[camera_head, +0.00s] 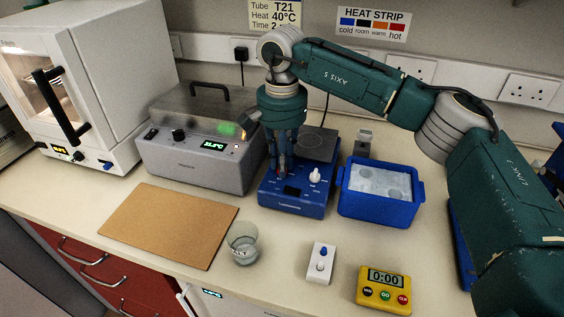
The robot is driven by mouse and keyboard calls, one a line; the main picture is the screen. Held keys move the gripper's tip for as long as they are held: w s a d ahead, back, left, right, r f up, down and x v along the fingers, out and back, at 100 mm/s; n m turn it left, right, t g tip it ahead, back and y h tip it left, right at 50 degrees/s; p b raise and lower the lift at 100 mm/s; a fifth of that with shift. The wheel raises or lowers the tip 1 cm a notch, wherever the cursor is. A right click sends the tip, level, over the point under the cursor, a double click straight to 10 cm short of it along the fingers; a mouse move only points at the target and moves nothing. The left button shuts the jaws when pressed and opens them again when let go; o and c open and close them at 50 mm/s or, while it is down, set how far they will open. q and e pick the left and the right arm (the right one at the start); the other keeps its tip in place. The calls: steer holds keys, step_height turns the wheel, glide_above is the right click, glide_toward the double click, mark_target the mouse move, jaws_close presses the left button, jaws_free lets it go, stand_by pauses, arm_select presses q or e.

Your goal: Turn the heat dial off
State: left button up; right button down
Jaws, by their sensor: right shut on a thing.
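A blue hotplate (296,207) with a dark round-marked top (318,145) stands mid-bench. A white dial (315,176) shows on the right of its front panel, with a small dark display (291,190) to the left of it. My right gripper (280,168) points down over the left of this panel. Its fingers are shut on the left dial, which they hide. The panel labels are too small to read, so I cannot tell from print which dial is heat. My left gripper is not in view.
A blue ice tub (380,207) stands close right of the hotplate, a grey lidded bath (190,160) close left. In front are a glass beaker (243,245), a white switch box (320,263), a yellow timer (384,291) and a brown board (168,224). A white oven (110,70) stands far left.

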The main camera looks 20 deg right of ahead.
steer(key=shift+w+r+n, duration=0.15)
steer(key=shift+r+n, duration=0.15)
steer(key=shift+n, duration=0.8)
steer(key=c, duration=1.6)
jaws_free()
steer(key=shift+o, duration=0.2)
steer(key=shift+f, duration=0.15)
step_height(320, 180, up, 12)
